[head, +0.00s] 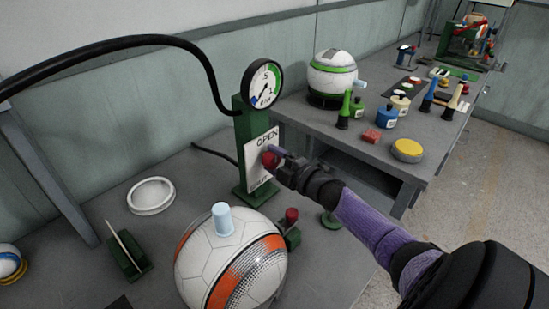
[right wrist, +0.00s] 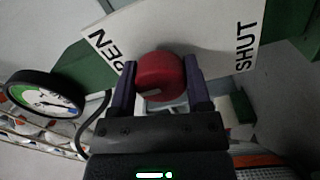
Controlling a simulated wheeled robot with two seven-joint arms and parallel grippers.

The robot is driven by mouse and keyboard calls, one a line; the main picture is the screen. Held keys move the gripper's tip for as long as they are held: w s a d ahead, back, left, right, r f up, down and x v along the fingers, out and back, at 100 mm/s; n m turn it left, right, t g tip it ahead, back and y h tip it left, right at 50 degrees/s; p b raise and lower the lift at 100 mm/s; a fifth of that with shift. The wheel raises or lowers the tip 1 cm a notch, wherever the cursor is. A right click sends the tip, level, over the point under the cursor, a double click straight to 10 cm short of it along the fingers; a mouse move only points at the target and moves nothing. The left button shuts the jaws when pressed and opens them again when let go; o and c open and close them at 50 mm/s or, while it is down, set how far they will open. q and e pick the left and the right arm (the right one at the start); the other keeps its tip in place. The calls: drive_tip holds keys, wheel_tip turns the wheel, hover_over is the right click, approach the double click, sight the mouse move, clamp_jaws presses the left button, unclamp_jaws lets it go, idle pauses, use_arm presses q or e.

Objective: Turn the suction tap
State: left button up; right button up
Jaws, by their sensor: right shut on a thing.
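The suction tap is a red knob (head: 271,159) on a white plate (head: 257,178) marked OPEN at the top and, it seems, SHUT at the bottom. The plate is on a green post (head: 240,118) with a round gauge (head: 263,84) on top. My right gripper (head: 277,158) is at the plate, its purple fingers on the knob. In the right wrist view the red knob (right wrist: 160,76) sits between the two fingers, which are shut on it. Part of the knob is hidden behind the fingers in the head view. My left gripper is not in view.
A white and orange ball (head: 232,262) with a pale blue plug stands in front of the post. A small red-topped part (head: 291,216) is beside it. A white ring (head: 151,196) lies to the left. A black hose (head: 120,45) arches to the post.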

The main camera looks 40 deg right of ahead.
idle(0.5)
drive_tip(key=o, duration=1.3)
drive_tip(key=s+p, duration=0.1)
drive_tip(key=s, duration=0.2)
drive_tip(key=s+p, duration=0.1)
drive_tip(key=s, duration=0.2)
drive_tip(key=s+d+p, duration=0.1)
drive_tip(key=s, duration=0.3)
